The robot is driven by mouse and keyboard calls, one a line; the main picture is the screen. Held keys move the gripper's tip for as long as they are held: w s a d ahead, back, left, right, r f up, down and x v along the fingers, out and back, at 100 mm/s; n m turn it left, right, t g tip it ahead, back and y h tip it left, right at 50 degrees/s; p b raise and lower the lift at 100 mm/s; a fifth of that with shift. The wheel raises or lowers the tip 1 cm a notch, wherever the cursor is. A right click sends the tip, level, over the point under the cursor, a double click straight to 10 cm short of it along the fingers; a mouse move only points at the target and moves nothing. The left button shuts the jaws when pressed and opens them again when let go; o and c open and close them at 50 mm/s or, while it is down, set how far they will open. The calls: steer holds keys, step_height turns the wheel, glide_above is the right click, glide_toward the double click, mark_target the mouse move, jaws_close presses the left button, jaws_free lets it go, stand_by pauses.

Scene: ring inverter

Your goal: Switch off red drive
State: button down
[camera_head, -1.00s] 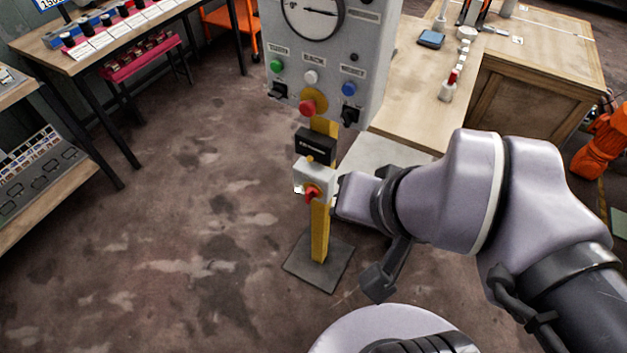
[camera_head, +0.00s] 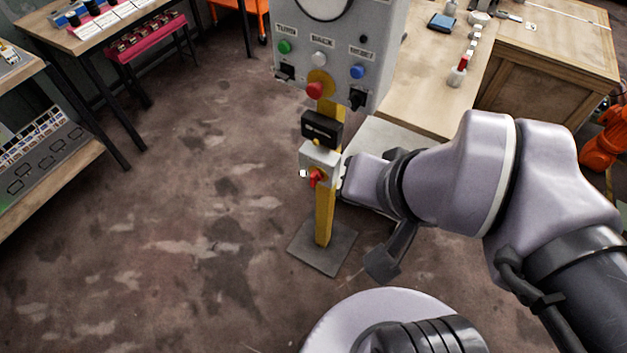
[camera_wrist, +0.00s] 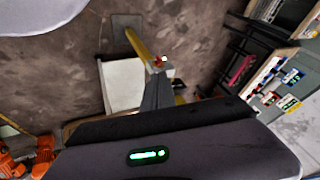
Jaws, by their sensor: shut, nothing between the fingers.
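A red rotary switch (camera_head: 316,178) sits on the front of a small light grey box (camera_head: 322,158), fixed to a yellow post (camera_head: 325,215). It also shows small in the wrist view (camera_wrist: 158,62), so I cannot tell its exact handle angle. A small white spot shows on the box's left side. My gripper's end is just right of the box in the head view; its fingertips are hidden there. In the wrist view my gripper (camera_wrist: 158,76) is shut and empty, its tips pointing towards the switch. I cannot tell whether they touch it.
A black module (camera_head: 322,129) sits above the box, below a grey control panel (camera_head: 340,45) with coloured buttons. A wooden workbench (camera_head: 425,85) stands close on the right. The post rises from a dark base plate (camera_head: 322,250). The floor to the left is open.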

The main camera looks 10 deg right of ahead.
steer(key=w+d+f+m+g+y, duration=0.2)
steer(key=w+f+m+g+y, duration=0.55)
steer(key=w+f+m, duration=0.85)
steer(key=d+f+m+t+y, duration=0.1)
steer(key=d+f+m+t, duration=0.2)
steer(key=f+m, duration=0.3)
steer(key=d+f+m+t+y, duration=0.2)
steer(key=d+f+m+t, duration=0.1)
steer(key=f+m+t, duration=0.2)
steer(key=d+f+m+t+y+p, duration=0.1)
steer(key=d+f+m+t, duration=0.2)
steer(key=f+m, duration=0.5)
steer(key=m+t, duration=0.1)
steer(key=m, duration=0.3)
steer(key=shift+w+d+f+t+y, duration=0.2)
steer(key=shift+w+f+t+y, duration=0.15)
steer(key=shift+w+f, duration=0.05)
